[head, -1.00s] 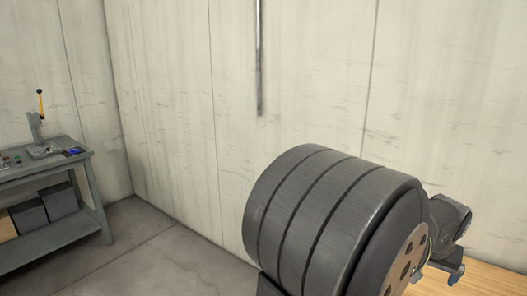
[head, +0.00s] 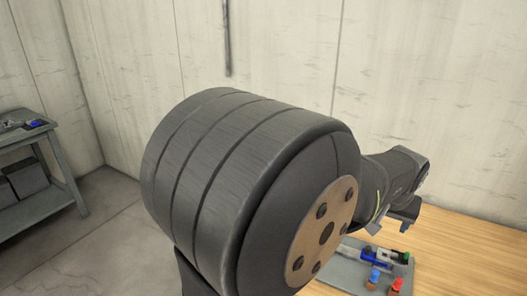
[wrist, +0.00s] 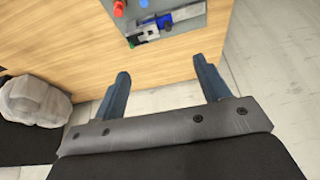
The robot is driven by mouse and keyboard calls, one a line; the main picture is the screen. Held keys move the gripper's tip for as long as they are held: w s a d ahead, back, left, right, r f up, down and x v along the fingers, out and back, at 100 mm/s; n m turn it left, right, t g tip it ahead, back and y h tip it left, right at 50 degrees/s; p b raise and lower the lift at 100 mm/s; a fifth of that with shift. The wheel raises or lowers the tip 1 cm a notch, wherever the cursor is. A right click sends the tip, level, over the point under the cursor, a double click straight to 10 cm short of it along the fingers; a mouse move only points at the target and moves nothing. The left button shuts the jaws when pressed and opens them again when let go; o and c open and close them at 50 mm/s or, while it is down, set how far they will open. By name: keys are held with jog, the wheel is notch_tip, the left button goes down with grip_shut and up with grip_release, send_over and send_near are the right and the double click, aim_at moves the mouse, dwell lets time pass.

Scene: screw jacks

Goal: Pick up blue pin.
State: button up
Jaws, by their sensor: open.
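A small blue pin (head: 374,277) stands near the front of a grey mat (head: 342,270) on the wooden table in the head view. It also shows at the top edge of the wrist view (wrist: 144,3), partly cut off. A red pin (head: 397,285) is beside it, to its right. My gripper (head: 391,224) is beyond the mat, apart from the pin. In the wrist view my gripper (wrist: 162,82) has its two fingers spread with nothing between them.
A blue and grey jack-like part (head: 376,259) lies on the mat, with a green-topped piece (head: 402,254) next to it. The wooden table (head: 465,255) is bare to the right. A grey workbench (head: 40,135) stands far left. A pale rounded object (wrist: 35,100) is at left in the wrist view.

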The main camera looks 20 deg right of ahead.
jog(key=c, duration=0.4)
jog(key=shift+f, duration=0.15)
jog(key=m+g+h, duration=0.1)
jog(key=m+g, duration=0.2)
jog(key=m, duration=0.5)
send_near(376, 273)
jog(key=x, duration=1)
jog(key=shift+f, duration=0.1)
